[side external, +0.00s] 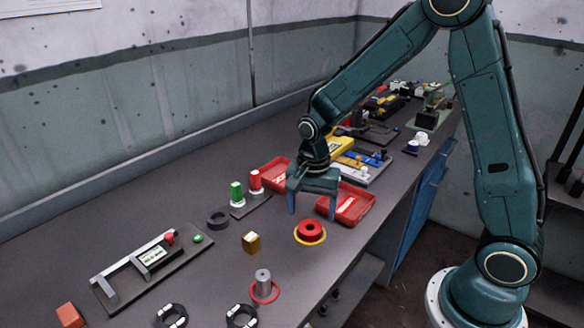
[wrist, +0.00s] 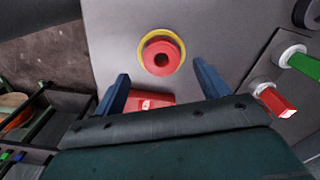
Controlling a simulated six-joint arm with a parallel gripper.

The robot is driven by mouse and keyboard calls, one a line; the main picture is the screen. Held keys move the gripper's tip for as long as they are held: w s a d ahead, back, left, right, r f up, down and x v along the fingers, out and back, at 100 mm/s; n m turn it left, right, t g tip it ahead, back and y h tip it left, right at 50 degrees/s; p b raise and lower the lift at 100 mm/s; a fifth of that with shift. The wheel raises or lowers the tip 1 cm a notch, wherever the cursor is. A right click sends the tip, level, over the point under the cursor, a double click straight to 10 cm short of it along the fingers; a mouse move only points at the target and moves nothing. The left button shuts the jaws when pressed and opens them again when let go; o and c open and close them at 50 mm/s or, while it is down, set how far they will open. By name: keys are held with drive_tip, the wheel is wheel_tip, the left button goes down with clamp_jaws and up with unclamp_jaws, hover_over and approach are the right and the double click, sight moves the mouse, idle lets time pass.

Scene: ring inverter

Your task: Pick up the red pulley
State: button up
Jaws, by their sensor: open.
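The red pulley (side external: 310,229) is a round red part with a hole in its middle. It lies on a yellow ring (side external: 311,239) on the grey bench, right of centre in the side external view. In the wrist view the red pulley (wrist: 160,57) shows at the top centre, with the yellow ring (wrist: 146,39) around its edge. My gripper (side external: 312,208) is open and empty, its blue fingers pointing down above the bench, a little behind the pulley. In the wrist view my gripper (wrist: 161,84) has its two fingers spread wide, one to each side below the pulley.
Red trays (side external: 352,207) stand behind and beside my gripper. A green and a red cylinder on white bases (side external: 237,193) stand to the left. A yellow block (side external: 251,243) and a grey cylinder in a red ring (side external: 263,284) are nearby. The bench's front edge is close on the right.

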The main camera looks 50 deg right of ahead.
sight(310, 222)
drive_tip(key=shift+w+d+f, duration=0.1)
drive_tip(key=shift+w+f, duration=0.05)
drive_tip(key=shift+f, duration=2.45)
drive_tip(key=c, duration=1.2)
drive_tip(key=shift+c, duration=0.2)
drive_tip(key=shift+r, duration=0.2)
wheel_tip(310, 222, up, 20)
drive_tip(key=shift+f, duration=0.15)
